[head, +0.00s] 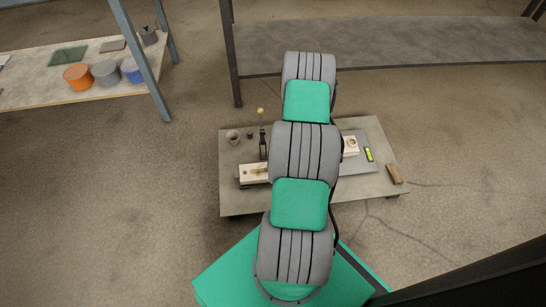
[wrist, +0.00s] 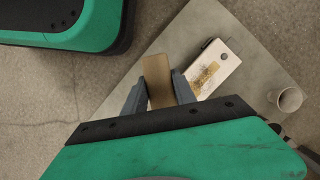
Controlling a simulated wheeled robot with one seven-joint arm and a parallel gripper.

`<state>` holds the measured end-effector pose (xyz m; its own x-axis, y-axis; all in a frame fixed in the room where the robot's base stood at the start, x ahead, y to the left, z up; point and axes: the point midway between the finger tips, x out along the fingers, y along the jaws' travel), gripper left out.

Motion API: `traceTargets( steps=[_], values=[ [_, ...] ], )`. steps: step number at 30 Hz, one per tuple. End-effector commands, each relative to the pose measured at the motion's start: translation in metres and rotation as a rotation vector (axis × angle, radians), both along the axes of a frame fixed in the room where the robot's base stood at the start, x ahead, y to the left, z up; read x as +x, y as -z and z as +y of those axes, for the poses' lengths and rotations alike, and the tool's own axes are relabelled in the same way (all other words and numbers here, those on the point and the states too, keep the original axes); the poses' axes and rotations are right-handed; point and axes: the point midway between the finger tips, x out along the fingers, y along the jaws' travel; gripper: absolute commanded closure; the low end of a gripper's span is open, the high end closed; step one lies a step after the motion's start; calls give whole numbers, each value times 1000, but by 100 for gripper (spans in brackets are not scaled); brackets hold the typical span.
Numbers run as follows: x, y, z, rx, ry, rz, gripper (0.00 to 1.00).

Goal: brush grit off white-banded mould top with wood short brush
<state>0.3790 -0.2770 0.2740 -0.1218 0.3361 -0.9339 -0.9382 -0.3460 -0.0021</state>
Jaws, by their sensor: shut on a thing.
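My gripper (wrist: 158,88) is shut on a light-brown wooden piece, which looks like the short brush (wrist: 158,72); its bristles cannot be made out. A pale, whitish mould (wrist: 228,62) with a tan grit patch (wrist: 206,75) on top lies just right of the brush in the wrist view, apart from it in the picture. The same mould seems to be the pale block (head: 246,179) at the left front of the low table in the head view. A white band cannot be told apart. My arm hides the gripper and brush in the head view.
The cup (wrist: 287,99) stands beyond the mould. Shelves stand behind.

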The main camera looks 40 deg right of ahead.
Motion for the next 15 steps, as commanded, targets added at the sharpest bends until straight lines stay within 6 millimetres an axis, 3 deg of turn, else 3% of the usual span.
traceTargets(
  steps=[2,6,10,15],
  values=[
    [24,26,-8,2,164,-4,100],
    [61,39,-20,11,436,-5,100],
    [75,40,-24,19,578,-2,100],
    [76,48,-25,21,608,1,100]
  ],
)
